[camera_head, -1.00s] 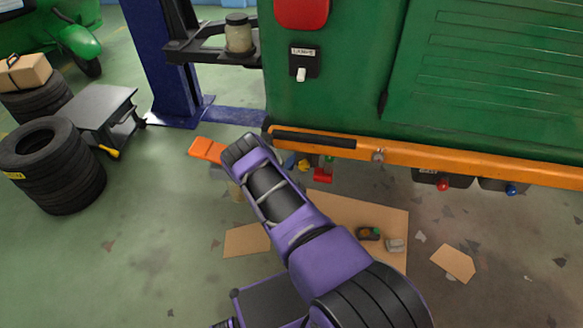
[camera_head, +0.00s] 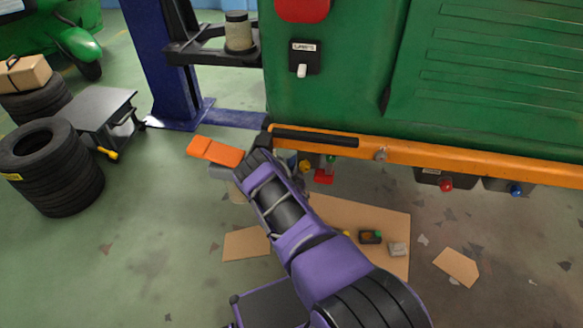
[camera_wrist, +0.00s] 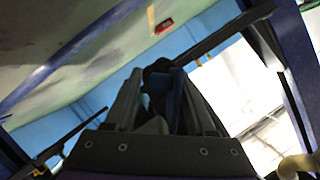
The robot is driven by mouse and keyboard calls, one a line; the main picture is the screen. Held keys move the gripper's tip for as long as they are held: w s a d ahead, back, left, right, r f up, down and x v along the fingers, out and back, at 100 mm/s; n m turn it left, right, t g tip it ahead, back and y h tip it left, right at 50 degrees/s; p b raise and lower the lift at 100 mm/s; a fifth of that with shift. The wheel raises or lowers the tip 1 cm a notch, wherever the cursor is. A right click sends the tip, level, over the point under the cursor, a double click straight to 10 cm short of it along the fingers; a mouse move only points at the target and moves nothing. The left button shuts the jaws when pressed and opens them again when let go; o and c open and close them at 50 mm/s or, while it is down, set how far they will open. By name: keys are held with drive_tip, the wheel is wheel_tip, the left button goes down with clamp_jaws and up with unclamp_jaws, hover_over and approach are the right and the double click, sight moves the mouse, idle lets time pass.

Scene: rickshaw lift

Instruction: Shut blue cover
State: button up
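No open blue cover is clearly seen in the head view. A dark box with a blue knob (camera_head: 516,190) hangs below the orange bumper at the right, beside one with a red knob (camera_head: 446,185). A small blue piece (camera_head: 290,163) shows just right of my arm's end, beside yellow and red pieces. My arm reaches up to the bumper's left end, and its fingers are hidden in the head view. In the wrist view my gripper (camera_wrist: 160,75) points upward, with its dark fingers close together. A dark blue shape (camera_wrist: 172,95) shows between them; whether it is held cannot be told.
The green vehicle (camera_head: 340,90) and its orange bumper (camera_head: 450,158) stand close above my arm. A blue lift post (camera_head: 165,60), orange block (camera_head: 214,151), stacked tyres (camera_head: 50,170) and grey stand (camera_head: 98,108) are at left. Cardboard (camera_head: 350,220) lies below.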

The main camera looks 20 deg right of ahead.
clamp_jaws()
drive_tip(key=shift+s+d, duration=0.1)
drive_tip(key=shift+s, duration=0.05)
idle(1.0)
